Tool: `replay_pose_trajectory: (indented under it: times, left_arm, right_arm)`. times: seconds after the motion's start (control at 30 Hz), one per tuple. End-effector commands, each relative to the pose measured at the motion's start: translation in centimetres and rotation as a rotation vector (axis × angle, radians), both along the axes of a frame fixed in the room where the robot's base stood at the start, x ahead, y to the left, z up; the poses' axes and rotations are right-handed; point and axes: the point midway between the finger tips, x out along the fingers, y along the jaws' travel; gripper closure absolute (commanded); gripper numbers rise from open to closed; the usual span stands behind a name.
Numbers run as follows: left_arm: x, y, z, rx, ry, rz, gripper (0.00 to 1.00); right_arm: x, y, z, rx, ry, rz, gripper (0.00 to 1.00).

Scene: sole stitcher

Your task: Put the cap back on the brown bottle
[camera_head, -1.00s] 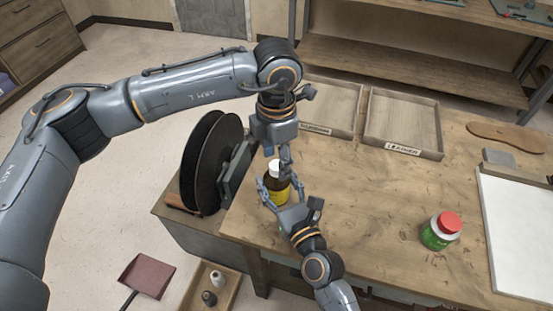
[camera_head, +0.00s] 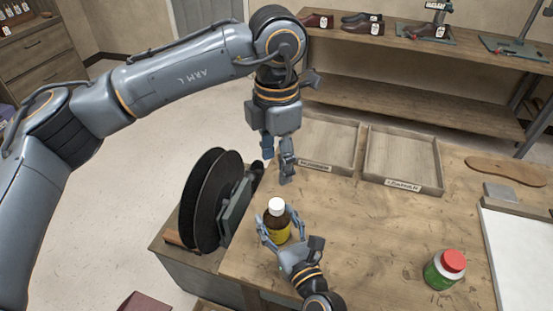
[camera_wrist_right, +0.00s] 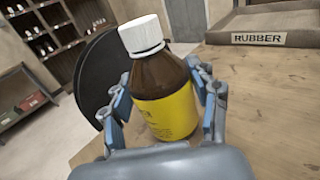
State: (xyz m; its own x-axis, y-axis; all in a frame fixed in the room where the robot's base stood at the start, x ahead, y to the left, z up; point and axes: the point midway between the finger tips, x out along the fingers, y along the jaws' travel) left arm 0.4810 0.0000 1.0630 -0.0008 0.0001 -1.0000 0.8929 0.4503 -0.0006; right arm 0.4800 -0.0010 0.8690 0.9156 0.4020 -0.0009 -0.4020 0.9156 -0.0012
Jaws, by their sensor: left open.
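The brown bottle (camera_head: 279,229) with a yellow label stands on the table near its left edge. It also shows in the right wrist view (camera_wrist_right: 163,95). A white cap (camera_head: 276,205) sits on its neck, and it shows in the right wrist view (camera_wrist_right: 142,36). Whether it is screwed tight cannot be told. My right gripper (camera_head: 279,228) has its fingers closed around both sides of the bottle, seen close up in the wrist view (camera_wrist_right: 165,105). My left gripper (camera_head: 277,168) is open and empty, pointing down above and behind the bottle, apart from the cap.
Black discs (camera_head: 208,200) stand left of the bottle. A green jar with a red lid (camera_head: 446,268) stands at right. Two wooden trays, a rubber one (camera_head: 330,168) and a leather one (camera_head: 405,187), lie behind. A white board (camera_head: 520,250) is at far right. The middle table is clear.

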Motion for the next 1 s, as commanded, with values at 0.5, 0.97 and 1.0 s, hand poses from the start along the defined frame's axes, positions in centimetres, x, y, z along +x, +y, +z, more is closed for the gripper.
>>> replay_pose_trajectory:
  times: [0.5, 0.97, 1.0]
  left_arm:
    - [0.0, 0.0, 0.0, 0.0, 0.0, 0.0, 0.45]
    - [0.0, 0.0, 0.0, 0.0, 0.0, 0.0, 0.45]
    - [0.0, 0.0, 0.0, 0.0, 0.0, 0.0, 0.45]
  right_arm:
    - [-0.6, -0.3, 0.0, -0.001, 0.001, 0.0, 0.17]
    - [-8.7, -3.8, -0.1, -0.003, 0.003, 0.003, 0.17]
    - [-9.2, -4.0, -0.1, -0.004, 0.002, 0.003, 0.17]
